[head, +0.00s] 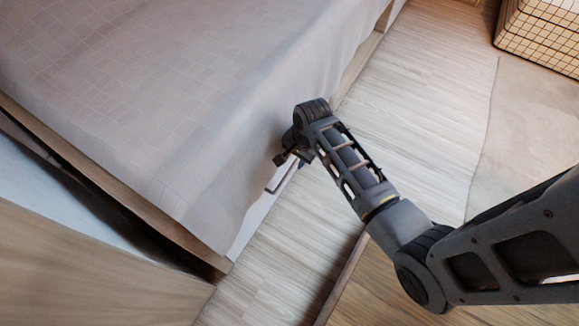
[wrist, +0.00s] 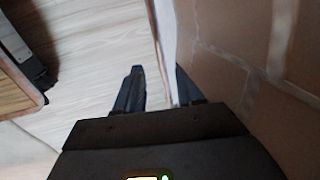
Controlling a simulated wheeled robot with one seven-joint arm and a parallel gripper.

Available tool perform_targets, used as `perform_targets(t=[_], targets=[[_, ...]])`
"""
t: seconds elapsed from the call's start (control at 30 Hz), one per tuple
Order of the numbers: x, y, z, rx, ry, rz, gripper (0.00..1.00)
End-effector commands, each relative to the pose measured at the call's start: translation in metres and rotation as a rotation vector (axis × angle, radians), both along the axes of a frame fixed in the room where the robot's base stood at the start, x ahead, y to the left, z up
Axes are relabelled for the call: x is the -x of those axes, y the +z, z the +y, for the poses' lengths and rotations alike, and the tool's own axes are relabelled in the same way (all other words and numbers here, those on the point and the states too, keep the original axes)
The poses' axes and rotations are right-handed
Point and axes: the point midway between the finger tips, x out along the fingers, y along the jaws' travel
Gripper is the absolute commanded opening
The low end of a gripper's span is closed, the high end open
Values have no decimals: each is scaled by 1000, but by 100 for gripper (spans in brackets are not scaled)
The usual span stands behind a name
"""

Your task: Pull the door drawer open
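The white drawer front (head: 252,222) shows low on the bed's side, below the hanging cover. A grey bar handle (head: 283,179) stands out from it. My gripper (head: 290,158) is at the far end of the handle, close against the bed's side; in the head view I cannot tell whether it touches the handle. In the wrist view my gripper (wrist: 158,88) has its two dark fingers apart. A pale upright strip (wrist: 166,45), seemingly the drawer front, runs down between them. The handle cannot be made out in the wrist view.
The bed (head: 170,90) with its grey cover fills the left. A wooden panel (head: 90,275) stands at the lower left. The wood floor (head: 420,100) beside the bed is clear. A checked box-like piece (head: 540,35) stands at the far right.

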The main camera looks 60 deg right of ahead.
Motion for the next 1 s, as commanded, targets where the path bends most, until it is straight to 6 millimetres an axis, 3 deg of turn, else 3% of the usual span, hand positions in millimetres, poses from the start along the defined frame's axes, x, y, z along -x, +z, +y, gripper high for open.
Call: perform_targets(t=[0.1, 0.3, 0.7, 1.0], targets=[[-3, -24, 0, 0, 0, 1, 38], [-8, -45, 0, 0, 1, 0, 38], [-9, -49, 1, 1, 2, -1, 37], [-9, -50, 1, 1, 2, -1, 8]])
